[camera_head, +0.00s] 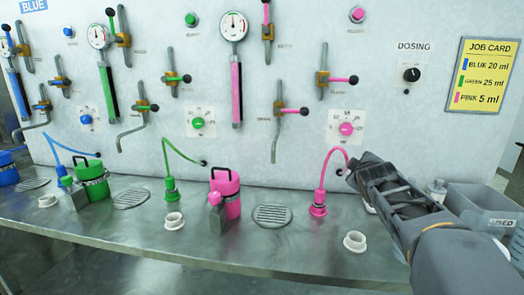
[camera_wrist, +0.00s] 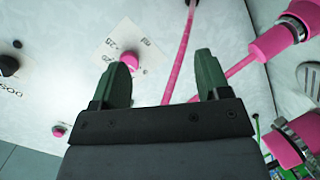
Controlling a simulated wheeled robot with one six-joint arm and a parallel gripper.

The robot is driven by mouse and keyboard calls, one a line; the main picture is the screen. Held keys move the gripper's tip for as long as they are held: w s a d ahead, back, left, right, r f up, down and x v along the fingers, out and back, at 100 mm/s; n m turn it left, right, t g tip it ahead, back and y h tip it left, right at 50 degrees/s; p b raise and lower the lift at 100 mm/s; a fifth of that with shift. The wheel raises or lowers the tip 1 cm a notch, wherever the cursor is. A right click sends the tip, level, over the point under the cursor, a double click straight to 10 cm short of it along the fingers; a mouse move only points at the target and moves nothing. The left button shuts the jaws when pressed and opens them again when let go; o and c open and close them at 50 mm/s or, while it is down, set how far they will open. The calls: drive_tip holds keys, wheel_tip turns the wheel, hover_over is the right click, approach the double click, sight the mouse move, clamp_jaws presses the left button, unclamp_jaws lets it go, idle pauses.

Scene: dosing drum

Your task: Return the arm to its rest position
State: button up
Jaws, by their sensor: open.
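My gripper (camera_wrist: 158,82) shows in the wrist view with its two green-padded fingers spread apart and nothing between them. Beyond the fingers are the pink hose (camera_wrist: 180,60) and the pink knob (camera_wrist: 130,61) on the panel. In the head view my arm reaches in from the lower right. Its end is close to the panel, right of the pink hose nozzle (camera_head: 318,209), and the fingertips are hard to make out there. I cannot tell whether they touch anything.
A steel counter (camera_head: 130,228) runs below the panel (camera_head: 270,165). On it stand a pink canister (camera_head: 226,192), a green canister (camera_head: 93,180), white cups (camera_head: 355,242) and drain grates (camera_head: 272,216). A grey bin marked USED (camera_head: 485,212) is beside my arm. A job card (camera_head: 482,74) hangs at right.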

drive_tip(key=s+a+f+m+g+y+p, duration=0.1)
drive_tip(key=s+a+f+m+g+p, duration=0.25)
drive_tip(key=s, duration=0.25)
drive_tip(key=s+a+f+m+g+y+p, duration=0.1)
drive_tip(key=s+a+f+m+g+p, duration=0.1)
drive_tip(key=s+f+m+g+p, duration=0.35)
drive_tip(key=s+a+r+y+p, duration=0.1)
drive_tip(key=s+a+r+p, duration=0.2)
drive_tip(key=s, duration=0.4)
drive_tip(key=s+a+r+g+y+p, duration=0.1)
drive_tip(key=s+a+r+p, duration=0.2)
drive_tip(key=s+a+p, duration=0.2)
drive_tip(key=shift+s+r+g+y+p, duration=0.3)
drive_tip(key=shift+s+p, duration=0.65)
drive_tip(key=shift+p, duration=0.3)
drive_tip(key=shift+a, duration=0.1)
drive_tip(key=shift+c, duration=0.2)
